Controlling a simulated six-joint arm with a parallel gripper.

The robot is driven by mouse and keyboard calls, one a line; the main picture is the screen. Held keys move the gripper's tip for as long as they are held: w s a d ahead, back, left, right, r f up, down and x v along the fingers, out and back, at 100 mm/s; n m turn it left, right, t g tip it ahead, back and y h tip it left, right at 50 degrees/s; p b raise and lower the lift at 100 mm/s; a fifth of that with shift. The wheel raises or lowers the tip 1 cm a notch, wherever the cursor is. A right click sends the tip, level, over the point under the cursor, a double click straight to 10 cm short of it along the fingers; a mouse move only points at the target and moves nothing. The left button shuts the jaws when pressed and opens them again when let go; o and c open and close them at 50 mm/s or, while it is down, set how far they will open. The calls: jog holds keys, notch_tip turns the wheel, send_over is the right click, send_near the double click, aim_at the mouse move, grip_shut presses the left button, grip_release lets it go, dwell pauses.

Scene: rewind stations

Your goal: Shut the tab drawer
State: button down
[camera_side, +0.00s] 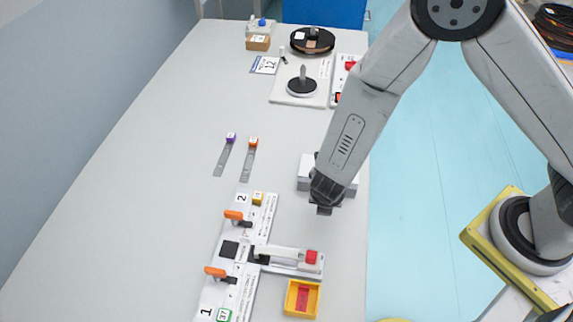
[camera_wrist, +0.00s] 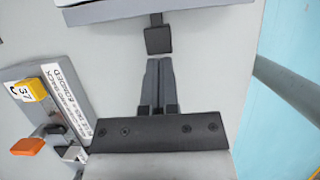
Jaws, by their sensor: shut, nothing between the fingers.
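In the side view a white box (camera_side: 304,184), which looks like the tab drawer's unit, stands near the table's right edge, partly hidden behind my arm. In the wrist view its edge (camera_wrist: 100,14) shows at the top, with a dark square tab (camera_wrist: 158,40) on a short stem pointing toward my gripper. My gripper (camera_wrist: 160,64) is shut and empty, its fingertips just in front of the tab. I cannot tell whether they touch. In the side view my gripper (camera_side: 324,210) is low, at the near side of the box. How far the drawer stands out is hidden.
A station board (camera_side: 238,250) with orange-handled clamps lies to the left of my gripper. Two grey strips with tagged blocks (camera_side: 231,138) lie farther left. The table's right edge is close.

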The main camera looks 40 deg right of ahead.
jog(key=s+a, duration=0.2)
jog(key=shift+s+a, duration=0.4)
jog(key=v, duration=0.9)
jog(key=shift+r, duration=0.45)
jog(key=d+r+m+y, duration=0.1)
jog(key=d+r+m, duration=0.3)
jog(key=d+m, duration=0.6)
jog(key=d+r+m+y, duration=0.2)
jog(key=d+r+m, duration=0.3)
jog(key=d+m, duration=0.5)
jog(key=m, duration=0.7)
jog(key=shift+w+g, duration=0.3)
jog(key=shift+w, duration=0.1)
